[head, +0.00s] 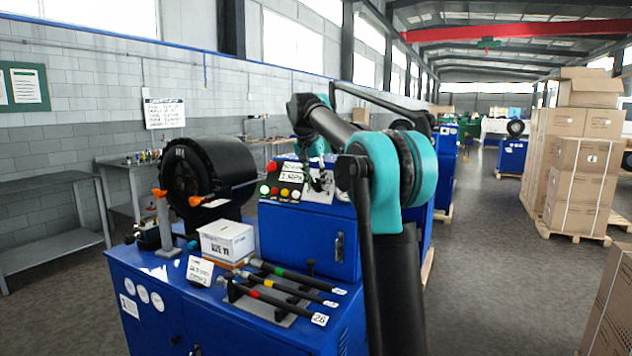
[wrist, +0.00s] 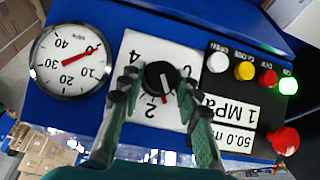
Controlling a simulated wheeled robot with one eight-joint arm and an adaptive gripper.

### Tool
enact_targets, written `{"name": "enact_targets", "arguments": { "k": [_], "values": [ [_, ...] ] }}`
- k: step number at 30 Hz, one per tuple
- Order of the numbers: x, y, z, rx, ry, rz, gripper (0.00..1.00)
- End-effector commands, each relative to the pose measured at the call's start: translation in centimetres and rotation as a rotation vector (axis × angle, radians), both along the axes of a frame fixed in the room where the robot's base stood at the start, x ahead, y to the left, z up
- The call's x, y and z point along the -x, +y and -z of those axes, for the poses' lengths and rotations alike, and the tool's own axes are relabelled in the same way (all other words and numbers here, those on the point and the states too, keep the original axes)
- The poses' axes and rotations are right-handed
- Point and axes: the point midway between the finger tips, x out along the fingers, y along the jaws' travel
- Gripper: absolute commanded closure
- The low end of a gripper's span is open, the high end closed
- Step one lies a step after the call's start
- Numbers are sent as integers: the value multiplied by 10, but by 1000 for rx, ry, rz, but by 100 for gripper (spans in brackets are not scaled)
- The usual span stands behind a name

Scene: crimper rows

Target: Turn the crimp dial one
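The crimp dial (wrist: 158,77) is a round black knob on a white numbered plate (wrist: 147,45) in the wrist view. In the head view my arm reaches to the blue control box (head: 345,240), and the dial cannot be made out.
A pressure gauge (wrist: 70,75) with a red needle is left of the plate. A green-lit lamp (wrist: 288,86), other coloured lamps and a red mushroom button (wrist: 284,141) are right.

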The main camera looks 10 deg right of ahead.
Motion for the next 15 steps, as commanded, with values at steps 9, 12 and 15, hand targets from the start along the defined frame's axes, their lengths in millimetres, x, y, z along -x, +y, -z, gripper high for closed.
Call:
{"name": "enact_targets", "arguments": {
  "k": [9, 12, 15],
  "values": [
    [0, 0, 0, 1, 1, -1, 97],
    [0, 0, 0, 9, 7, -8, 97],
    [0, 1, 0, 26, 20, -23, 97]
  ]
}}
